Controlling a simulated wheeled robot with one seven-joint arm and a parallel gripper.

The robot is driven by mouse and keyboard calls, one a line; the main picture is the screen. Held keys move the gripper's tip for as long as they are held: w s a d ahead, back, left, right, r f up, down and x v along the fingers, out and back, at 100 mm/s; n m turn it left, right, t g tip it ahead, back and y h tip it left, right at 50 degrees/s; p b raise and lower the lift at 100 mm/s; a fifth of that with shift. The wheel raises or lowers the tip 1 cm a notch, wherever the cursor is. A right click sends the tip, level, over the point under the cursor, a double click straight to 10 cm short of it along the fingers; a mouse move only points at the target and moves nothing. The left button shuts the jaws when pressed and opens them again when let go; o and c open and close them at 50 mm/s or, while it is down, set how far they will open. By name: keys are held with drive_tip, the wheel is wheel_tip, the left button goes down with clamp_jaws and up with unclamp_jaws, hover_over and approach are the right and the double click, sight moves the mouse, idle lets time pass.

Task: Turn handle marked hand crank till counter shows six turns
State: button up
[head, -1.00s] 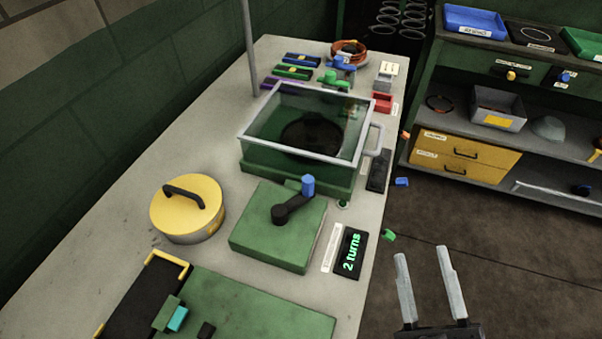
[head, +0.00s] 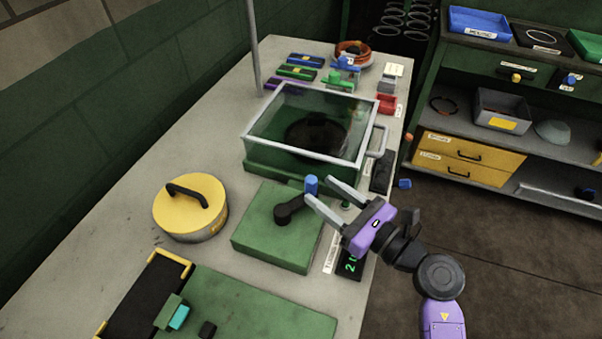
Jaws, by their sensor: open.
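The hand crank is a black arm (head: 290,208) with an upright blue knob (head: 312,185), on a green box (head: 268,235) on the bench. The crank arm points up and to the right, towards the glass-lidded box. My gripper (head: 318,194) is open, its two pale fingers pointing left at the crank. The fingertips are close to the blue knob; I cannot tell whether they touch it. The counter (head: 350,264) is a black display with green digits right of the green box. My gripper partly hides it, and only a "2" shows clearly.
A glass-lidded green box (head: 305,125) stands just behind the crank, its grey handle (head: 377,141) sticking out right. A yellow lidded pot (head: 190,208) stands to the left. A green panel (head: 255,305) lies in front. A shelf unit (head: 470,110) stands across the floor at right.

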sight(306, 179)
drive_tip(key=p+x, duration=0.1)
drive_tip(key=x, duration=0.6)
drive_tip(key=shift+w+a, duration=0.1)
drive_tip(key=shift+a, duration=0.05)
clamp_jaws()
idle(1.2)
